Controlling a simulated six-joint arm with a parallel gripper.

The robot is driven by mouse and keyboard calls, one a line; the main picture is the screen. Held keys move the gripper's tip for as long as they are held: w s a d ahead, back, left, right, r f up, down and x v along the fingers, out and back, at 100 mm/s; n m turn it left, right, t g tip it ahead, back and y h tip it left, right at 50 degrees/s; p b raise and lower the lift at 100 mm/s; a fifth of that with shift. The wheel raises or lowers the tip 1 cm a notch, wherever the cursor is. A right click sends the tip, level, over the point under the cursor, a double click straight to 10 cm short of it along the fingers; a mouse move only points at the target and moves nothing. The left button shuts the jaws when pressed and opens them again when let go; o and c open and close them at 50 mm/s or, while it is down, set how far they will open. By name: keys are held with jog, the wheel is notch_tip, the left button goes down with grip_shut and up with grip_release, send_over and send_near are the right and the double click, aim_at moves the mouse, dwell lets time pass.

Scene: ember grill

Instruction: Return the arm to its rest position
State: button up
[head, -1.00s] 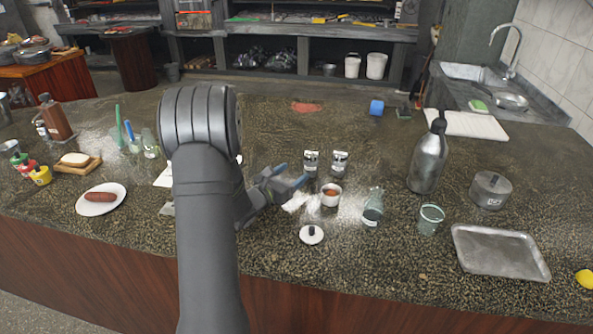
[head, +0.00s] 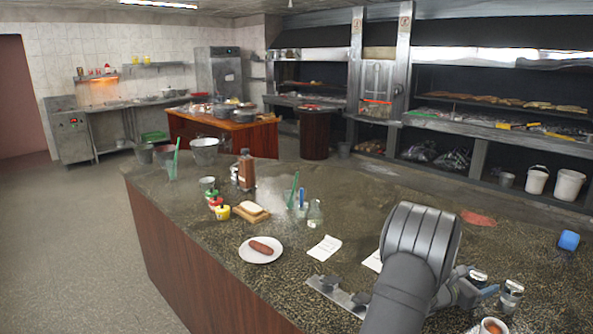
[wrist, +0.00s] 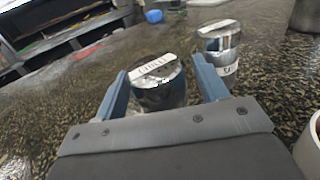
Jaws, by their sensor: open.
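My gripper (head: 482,286) is at the right of the head view, low over the counter (head: 400,200), partly hidden behind my own arm. In the wrist view my gripper (wrist: 159,68) has its two blue fingers apart. A small jar with a pale labelled lid (wrist: 160,88) shows between the fingers; I cannot tell whether it lies between them or just beyond. A second similar jar (wrist: 222,45) stands beyond the right finger. In the head view the jars (head: 511,294) stand right beside the gripper. Nothing is clearly held.
A white bowl with red-brown contents (head: 493,327) is near the bottom edge. A plate (head: 262,257) with a sausage, paper slips (head: 324,248) and a metal rack-like strip (head: 338,295) lie left of my arm. A blue cup (head: 569,240) lies far right. The back middle counter is fairly clear.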

aim_at(483, 272)
jog(key=shift+w+d, duration=0.15)
jog(key=shift+d, duration=0.4)
jog(key=shift+r, duration=1.8)
jog(key=shift+f, duration=0.1)
